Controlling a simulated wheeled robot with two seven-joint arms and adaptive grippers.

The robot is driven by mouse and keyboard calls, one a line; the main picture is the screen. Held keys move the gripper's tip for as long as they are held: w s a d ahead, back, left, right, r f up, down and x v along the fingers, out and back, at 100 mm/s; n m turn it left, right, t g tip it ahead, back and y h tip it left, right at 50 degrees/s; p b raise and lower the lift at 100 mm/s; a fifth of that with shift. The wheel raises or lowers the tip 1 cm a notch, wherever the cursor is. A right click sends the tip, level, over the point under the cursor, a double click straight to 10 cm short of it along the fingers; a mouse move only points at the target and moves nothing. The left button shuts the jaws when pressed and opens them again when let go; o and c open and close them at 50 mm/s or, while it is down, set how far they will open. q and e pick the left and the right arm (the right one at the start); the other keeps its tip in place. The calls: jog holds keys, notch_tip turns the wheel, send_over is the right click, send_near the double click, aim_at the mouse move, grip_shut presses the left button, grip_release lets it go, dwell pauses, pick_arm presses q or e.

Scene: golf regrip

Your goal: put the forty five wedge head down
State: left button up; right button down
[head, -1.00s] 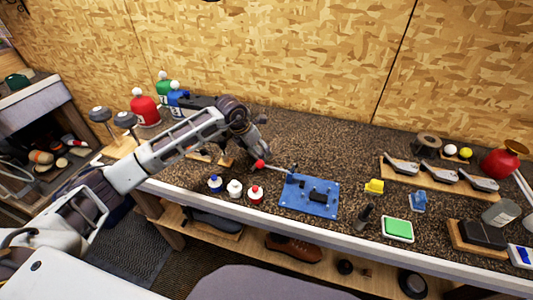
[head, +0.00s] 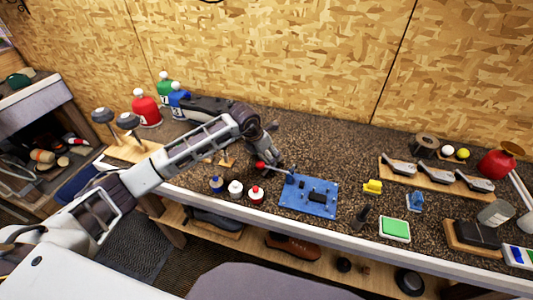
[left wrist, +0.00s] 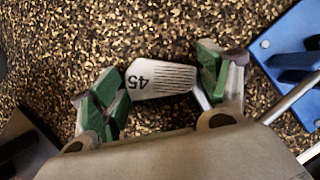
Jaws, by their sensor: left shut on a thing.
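My left gripper (head: 266,154) is over the bench near its middle, just behind a thin rod with a red end (head: 261,165). In the left wrist view my gripper's green-padded fingers (left wrist: 161,86) are closed on the forty five wedge head (left wrist: 160,79), a pale metal head marked 45 with dark grooves. It spans from one finger to the other, above the speckled bench top. In the head view the arm and hand hide this head. The right gripper is not in view.
A blue board (head: 296,205) lies right of my gripper. Three small capped bottles (head: 236,188) stand in front. A wooden rack (head: 432,179) with three club heads is at the right. A green pad (head: 396,229) lies near the front edge. Bench behind the board is clear.

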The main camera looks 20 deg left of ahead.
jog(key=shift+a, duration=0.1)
pick_arm(q)
jog(key=o, duration=1)
jog(key=shift+o, duration=1.1)
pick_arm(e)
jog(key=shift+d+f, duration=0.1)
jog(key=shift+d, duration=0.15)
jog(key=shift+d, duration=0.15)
pick_arm(q)
jog(key=b+v, duration=0.1)
jog(key=v, duration=1.1)
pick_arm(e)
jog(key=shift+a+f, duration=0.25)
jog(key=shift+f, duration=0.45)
